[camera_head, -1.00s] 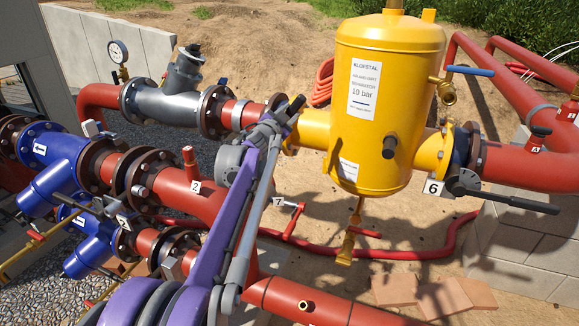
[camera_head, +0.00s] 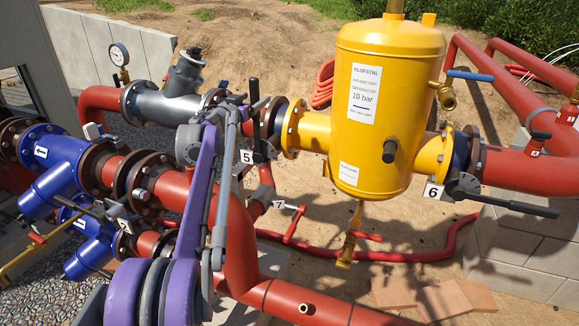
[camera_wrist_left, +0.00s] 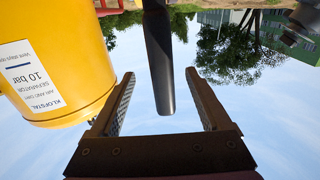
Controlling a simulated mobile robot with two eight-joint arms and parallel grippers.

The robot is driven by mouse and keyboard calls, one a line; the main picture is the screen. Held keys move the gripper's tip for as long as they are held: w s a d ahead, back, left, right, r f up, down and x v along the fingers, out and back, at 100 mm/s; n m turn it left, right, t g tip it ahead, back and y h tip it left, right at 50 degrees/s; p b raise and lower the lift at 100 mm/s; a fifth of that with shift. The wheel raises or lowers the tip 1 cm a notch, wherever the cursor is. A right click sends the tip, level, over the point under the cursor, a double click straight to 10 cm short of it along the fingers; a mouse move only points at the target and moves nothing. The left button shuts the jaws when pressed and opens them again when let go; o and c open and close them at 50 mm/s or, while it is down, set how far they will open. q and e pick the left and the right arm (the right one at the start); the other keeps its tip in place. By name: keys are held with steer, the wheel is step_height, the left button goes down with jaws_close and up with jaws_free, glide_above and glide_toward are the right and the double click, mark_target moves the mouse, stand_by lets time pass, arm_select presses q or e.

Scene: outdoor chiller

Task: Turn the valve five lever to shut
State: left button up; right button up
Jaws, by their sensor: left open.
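Valve five, marked by a white tag "5" (camera_head: 247,156), sits in the red pipe run left of the yellow tank. Its black lever (camera_head: 254,92) stands upright, across the line of the pipe. My left gripper (camera_head: 238,101) is at the upper part of the lever, on its left side in the head view, partly hidden by my arm. In the left wrist view the dark lever (camera_wrist_left: 158,60) comes down from the top, its end seen between the two fingers of the open left gripper (camera_wrist_left: 160,75). Gaps show on both sides. My right gripper is not in view.
The yellow tank (camera_head: 384,110) stands close right of the lever. The grey strainer (camera_head: 160,103) and blue valve bodies (camera_head: 50,165) are left. Valve six's black lever (camera_head: 510,206) sticks out at right.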

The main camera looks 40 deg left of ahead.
arm_select(q)
steer(key=shift+o, duration=1.1)
steer(key=shift+s, duration=0.1)
steer(key=shift+s+d, duration=0.1)
steer(key=shift+s, duration=0.15)
steer(key=b+v, duration=0.1)
steer(key=v, duration=0.5)
steer(key=shift+s+b, duration=0.2)
steer(key=shift+b, duration=0.2)
steer(key=v, duration=1)
steer(key=shift+s+b, duration=0.35)
steer(key=shift+s, duration=0.05)
steer(key=shift+d, duration=0.1)
